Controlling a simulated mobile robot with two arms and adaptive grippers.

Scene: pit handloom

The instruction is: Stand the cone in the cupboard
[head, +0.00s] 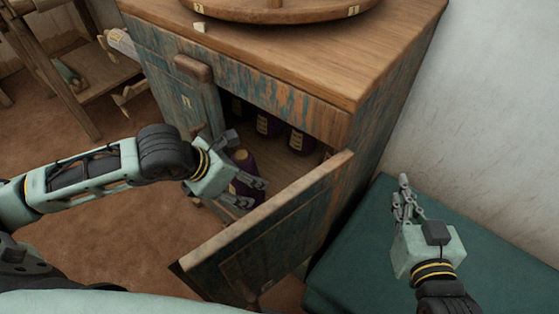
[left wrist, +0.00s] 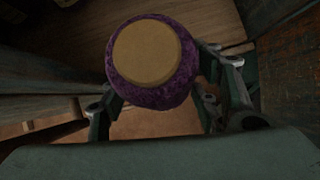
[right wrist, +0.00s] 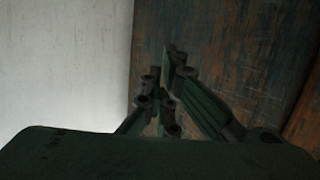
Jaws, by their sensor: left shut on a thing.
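A purple cone (head: 238,187) with a tan end is held in my left gripper (head: 252,194), at the open front of the blue-and-brown worn cupboard (head: 325,120). In the left wrist view the cone (left wrist: 150,95) shows its round tan end to the camera, with fingers on both sides. The cone's lower part is hidden by the gripper in the head view. Several purple cones with pale labels (head: 268,125) stand inside on the wooden shelf floor. My right gripper (head: 404,195) is empty, its fingers close together, above a green surface to the right of the cupboard.
The right cupboard door (head: 275,230) is swung open beside my left gripper. The left door (head: 185,100) has a wooden handle. A round wooden tray (head: 280,12) stands on the cupboard top. A green bench (head: 370,245) and pale wall lie right; wooden frames stand left.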

